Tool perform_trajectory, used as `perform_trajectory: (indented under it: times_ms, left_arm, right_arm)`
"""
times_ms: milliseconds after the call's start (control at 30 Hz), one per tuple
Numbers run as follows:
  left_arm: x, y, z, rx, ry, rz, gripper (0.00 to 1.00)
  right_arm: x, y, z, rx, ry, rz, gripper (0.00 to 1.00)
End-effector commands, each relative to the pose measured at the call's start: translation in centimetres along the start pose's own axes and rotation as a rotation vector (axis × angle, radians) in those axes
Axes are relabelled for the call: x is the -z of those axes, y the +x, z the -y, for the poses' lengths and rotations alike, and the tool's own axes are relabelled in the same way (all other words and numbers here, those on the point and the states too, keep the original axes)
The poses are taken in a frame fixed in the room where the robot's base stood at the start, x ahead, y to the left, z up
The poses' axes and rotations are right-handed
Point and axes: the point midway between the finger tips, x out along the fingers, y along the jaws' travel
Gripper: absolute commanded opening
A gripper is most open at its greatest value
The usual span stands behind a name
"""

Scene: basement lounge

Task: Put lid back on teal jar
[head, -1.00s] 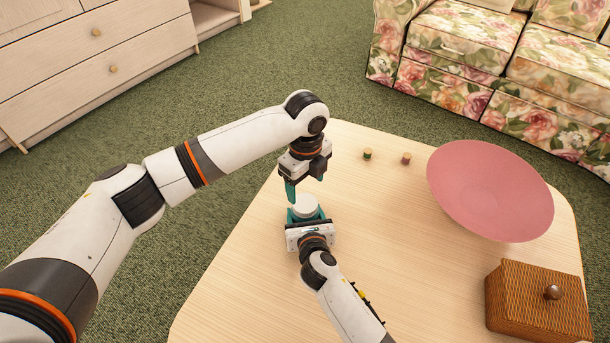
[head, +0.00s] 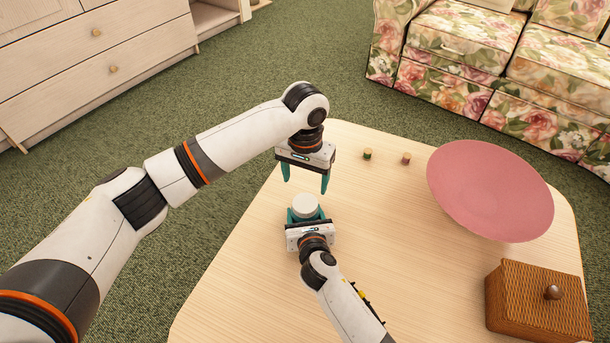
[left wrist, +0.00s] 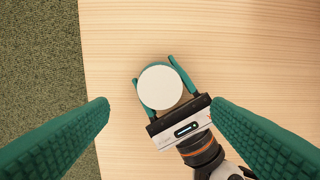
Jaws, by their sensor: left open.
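A round white lid (head: 305,204) sits upright between the teal fingers of my right gripper (head: 304,217), on the table's left part. From above in the left wrist view it is a plain white disc (left wrist: 160,87). The teal jar's body beneath it is mostly hidden and hard to tell from the teal fingers. My right gripper's fingers lie close along both sides, low at the table, and look closed on the jar. My left gripper (head: 306,184) is open and empty, pointing down above and just beyond the lid. In the left wrist view its fingers frame the disc without touching it.
Two small spools or corks (head: 367,154) (head: 406,159) stand behind on the table (head: 420,270). A large pink bowl (head: 490,190) and a wicker box (head: 535,300) with a knob are at the right. The table's left edge is close by. The middle is clear.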

Motion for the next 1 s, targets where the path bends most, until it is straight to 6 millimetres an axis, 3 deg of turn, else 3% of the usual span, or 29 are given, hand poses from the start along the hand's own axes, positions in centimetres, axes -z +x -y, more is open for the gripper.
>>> perform_trajectory:
  times_ms: [200, 633, 1000]
  left_arm:
    - [0.0, -0.1, 0.0, 0.001, -0.152, 0.000, 0.73]
    - [0.0, 0.1, 0.0, 0.000, -0.167, -0.001, 0.73]
    - [0.1, 5.2, 0.0, -0.001, -0.166, -0.003, 0.73]
  right_arm:
    - [0.0, 0.0, 0.0, 0.000, 0.000, 0.000, 0.00]
    - [0.0, 0.0, 0.0, 0.000, 0.000, 0.000, 0.00]
    - [0.0, 0.0, 0.0, 0.000, 0.000, 0.000, 0.00]
